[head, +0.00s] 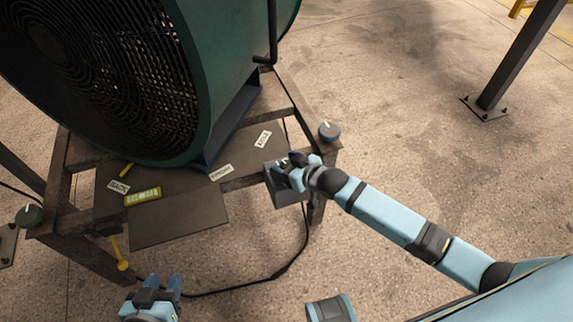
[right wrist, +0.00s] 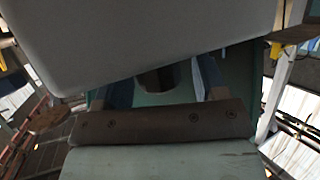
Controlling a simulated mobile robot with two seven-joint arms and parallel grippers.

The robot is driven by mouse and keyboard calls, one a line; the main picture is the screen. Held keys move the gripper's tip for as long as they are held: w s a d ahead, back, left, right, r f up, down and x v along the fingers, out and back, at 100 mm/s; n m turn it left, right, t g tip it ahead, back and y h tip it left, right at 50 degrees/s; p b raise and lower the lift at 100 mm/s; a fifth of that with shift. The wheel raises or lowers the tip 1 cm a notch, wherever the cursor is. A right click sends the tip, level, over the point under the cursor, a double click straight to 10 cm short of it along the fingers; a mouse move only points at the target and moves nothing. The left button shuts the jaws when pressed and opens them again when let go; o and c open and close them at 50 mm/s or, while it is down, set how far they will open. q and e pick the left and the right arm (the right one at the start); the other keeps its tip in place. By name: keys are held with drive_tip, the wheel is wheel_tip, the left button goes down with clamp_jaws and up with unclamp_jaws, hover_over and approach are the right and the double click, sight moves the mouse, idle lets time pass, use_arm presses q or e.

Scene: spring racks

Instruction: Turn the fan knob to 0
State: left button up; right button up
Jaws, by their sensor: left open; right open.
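The large dark green fan (head: 215,60) stands on a brown metal frame table. A grey box (head: 288,196) is fixed at the table's front right. My right gripper (head: 284,174) is open at the top of this box and covers part of it, so I cannot tell whether a knob is between its fingers. My left gripper (head: 164,283) is open and empty, low in front of the table.
Small labels, one of them a yellow label (head: 143,196), lie along the table's front. A yellow-handled lever (head: 122,265) hangs below it. A black cable (head: 245,286) runs over the floor. A dark post (head: 520,55) stands at the right, with open floor between.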

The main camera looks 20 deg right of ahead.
drive_tip(key=c, duration=0.9)
use_arm(q)
drive_tip(key=shift+f, duration=0.2)
